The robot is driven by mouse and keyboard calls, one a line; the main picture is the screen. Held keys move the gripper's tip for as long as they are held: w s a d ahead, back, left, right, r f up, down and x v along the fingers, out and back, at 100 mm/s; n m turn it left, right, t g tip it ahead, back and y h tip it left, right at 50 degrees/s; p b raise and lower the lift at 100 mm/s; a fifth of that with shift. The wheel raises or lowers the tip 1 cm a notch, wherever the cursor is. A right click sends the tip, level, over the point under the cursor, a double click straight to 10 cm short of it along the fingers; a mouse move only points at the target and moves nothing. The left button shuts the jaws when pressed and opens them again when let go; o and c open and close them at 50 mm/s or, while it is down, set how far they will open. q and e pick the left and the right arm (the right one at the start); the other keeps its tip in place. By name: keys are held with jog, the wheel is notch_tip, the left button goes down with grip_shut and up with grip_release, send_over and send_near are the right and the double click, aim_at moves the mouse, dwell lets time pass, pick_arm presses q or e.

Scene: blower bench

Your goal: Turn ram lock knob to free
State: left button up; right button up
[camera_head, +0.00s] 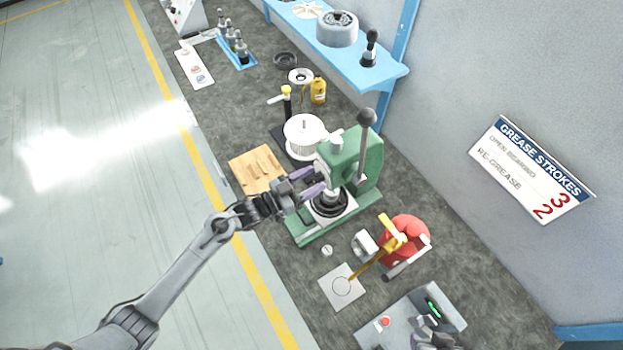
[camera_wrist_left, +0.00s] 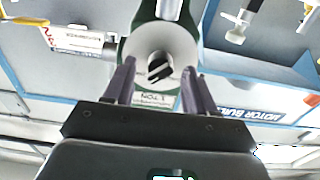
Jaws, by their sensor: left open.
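The green press (camera_head: 357,160) stands on the bench with a dark lever on top. My left gripper (camera_head: 317,182) reaches its near side from the left, its two purple fingers open. In the left wrist view the ram lock knob (camera_wrist_left: 160,67) is a dark bar on a pale round face, set slantwise. The open left fingers (camera_wrist_left: 157,88) stand on either side of it, apart from it. A small label (camera_wrist_left: 152,100) lies beside the knob, partly hidden by the gripper. In the head view the knob is hidden. A dark grey part at the bottom right edge may be my right gripper (camera_head: 430,336).
A wooden board (camera_head: 256,168) and a white spool-like part (camera_head: 304,135) lie left of and behind the press. A red tool with a yellow lever (camera_head: 405,238) stands to its right. A grey box (camera_head: 443,300) is near the front. A blue shelf (camera_head: 355,66) runs along the wall.

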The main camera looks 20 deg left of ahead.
pick_arm(q)
jog(key=shift+w+d, duration=0.1)
jog(key=shift+w, duration=0.05)
grip_shut()
dwell(0.4)
jog(key=n+p, duration=0.2)
jog(key=n, duration=0.1)
jog(key=shift+r+p, duration=0.2)
jog(key=shift+p, duration=0.2)
jog(key=n+p, duration=0.3)
jog(key=n, duration=0.2)
jog(key=shift+n, duration=0.3)
jog(key=n+p, duration=0.3)
jog(key=n, duration=0.2)
jog(key=shift+w+f, duration=0.1)
jog(key=shift+f, duration=0.05)
jog(key=shift+f+n+p, duration=0.15)
jog(key=shift+n+p, duration=0.7)
jog(key=shift+n, duration=1.25)
